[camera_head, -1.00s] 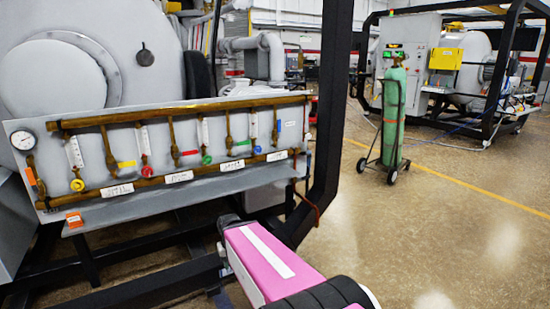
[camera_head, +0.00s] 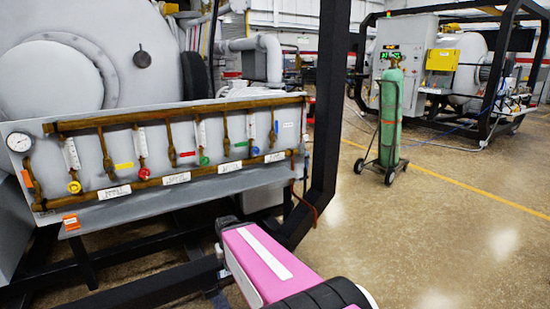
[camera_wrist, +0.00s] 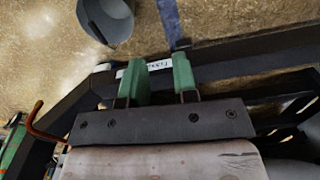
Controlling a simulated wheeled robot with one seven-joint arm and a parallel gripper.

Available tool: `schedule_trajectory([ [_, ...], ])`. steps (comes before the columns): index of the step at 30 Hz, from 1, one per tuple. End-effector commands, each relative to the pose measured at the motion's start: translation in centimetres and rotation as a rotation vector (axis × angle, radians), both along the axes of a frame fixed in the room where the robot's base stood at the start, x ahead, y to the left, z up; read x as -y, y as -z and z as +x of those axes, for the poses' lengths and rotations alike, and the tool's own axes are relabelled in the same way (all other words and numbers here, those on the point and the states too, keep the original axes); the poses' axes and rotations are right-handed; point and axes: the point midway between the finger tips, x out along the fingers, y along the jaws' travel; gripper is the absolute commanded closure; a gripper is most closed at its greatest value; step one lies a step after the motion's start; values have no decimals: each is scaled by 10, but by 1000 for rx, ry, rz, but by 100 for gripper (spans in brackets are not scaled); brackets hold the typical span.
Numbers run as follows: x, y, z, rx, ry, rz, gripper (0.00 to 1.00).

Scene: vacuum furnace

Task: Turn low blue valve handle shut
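The blue valve handle (camera_head: 255,151) is a small round knob low on the grey valve panel, towards its right end. It sits on the brown pipework to the right of the green knob (camera_head: 204,160). In the wrist view my gripper (camera_wrist: 160,80) has two green fingertips with a clear gap between them and nothing held. The blue handle is not recognisable in that view. In the head view my pink arm reaches in from below. Its dark end is low, in front of and below the panel, apart from the handle; the fingers cannot be made out there.
Red (camera_head: 144,173) and yellow (camera_head: 74,187) knobs sit further left on the panel. A black frame post (camera_head: 325,110) stands just right of it. A green gas cylinder (camera_head: 390,115) on a cart stands on open floor. A dark beam (camera_wrist: 240,55) crosses behind my fingers.

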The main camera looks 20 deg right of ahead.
Motion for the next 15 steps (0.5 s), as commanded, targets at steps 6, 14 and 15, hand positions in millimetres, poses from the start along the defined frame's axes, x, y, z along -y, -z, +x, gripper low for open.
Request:
schedule_trajectory([
  [6, 10, -10, 27, 26, -3, -13, 100],
  [14, 46, -55, 108, 109, -13, -65, 100],
  [15, 53, -64, 120, 122, -14, -74, 100],
])
